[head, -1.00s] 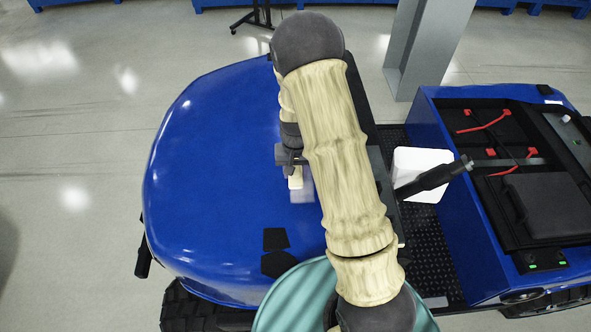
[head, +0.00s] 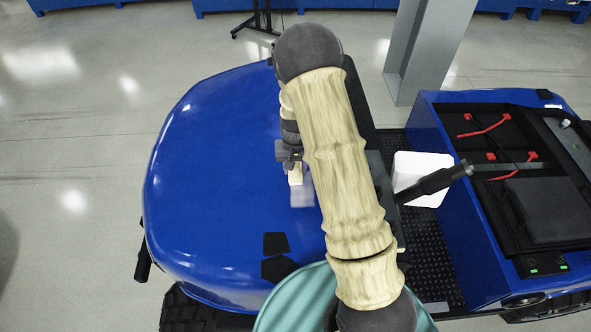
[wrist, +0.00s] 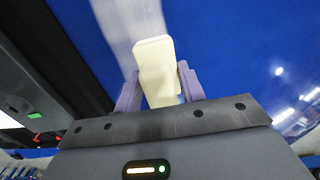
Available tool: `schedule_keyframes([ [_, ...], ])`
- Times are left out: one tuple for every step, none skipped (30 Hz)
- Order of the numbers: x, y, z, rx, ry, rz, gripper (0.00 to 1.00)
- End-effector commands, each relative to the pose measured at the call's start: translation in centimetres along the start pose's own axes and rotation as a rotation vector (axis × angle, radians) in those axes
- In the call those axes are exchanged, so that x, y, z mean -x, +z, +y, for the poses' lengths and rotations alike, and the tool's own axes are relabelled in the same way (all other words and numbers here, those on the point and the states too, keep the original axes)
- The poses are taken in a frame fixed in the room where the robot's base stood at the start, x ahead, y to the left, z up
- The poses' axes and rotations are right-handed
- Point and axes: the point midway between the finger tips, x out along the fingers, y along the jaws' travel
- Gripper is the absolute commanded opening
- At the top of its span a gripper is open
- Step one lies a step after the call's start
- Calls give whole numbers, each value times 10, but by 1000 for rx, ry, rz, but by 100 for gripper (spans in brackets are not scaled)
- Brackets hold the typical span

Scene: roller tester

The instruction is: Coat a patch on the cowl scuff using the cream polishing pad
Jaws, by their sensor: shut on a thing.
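The cream polishing pad (wrist: 157,72) is held between the two fingers of my gripper (wrist: 158,92) in the wrist view. In the head view the pad (head: 296,177) shows as a small pale block below my gripper (head: 292,160), over the blue cowl (head: 210,170). A pale greyish patch, the scuff (head: 301,194), lies on the cowl right by the pad. It also shows as a whitish streak in the wrist view (wrist: 122,22). The pad's end overlaps the scuff in view; I cannot tell whether it touches the surface. My arm hides the cowl's right part.
Two black patches (head: 276,243) lie on the cowl's front part. A white box-like seat (head: 418,170) with a black lever (head: 433,183) stands right of my arm. An open blue bay (head: 520,180) with red cables is at the right. A grey post (head: 428,50) rises behind.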

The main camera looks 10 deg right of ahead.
Motion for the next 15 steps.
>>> schedule_keyframes([
  [-1,0,0,-1,1,-4,3],
  [-1,0,0,-1,1,-4,3],
  [-1,0,0,-1,1,-4,3],
  [-1,1,0,-1,1,-4,3],
  [-1,1,0,-1,1,-4,3],
  [-1,1,0,-1,1,-4,3],
  [-1,1,0,-1,1,-4,3],
  [-1,1,0,-1,1,-4,3],
  [-1,1,0,-1,1,-4,3],
  [-1,2,0,-1,1,-4,4],
  [-1,2,0,-1,1,-4,4],
  [-1,4,0,-1,1,-4,3],
  [-1,5,0,-1,1,-4,3],
  [-1,7,0,-1,1,-4,3],
  [0,10,0,-1,1,-5,3],
])
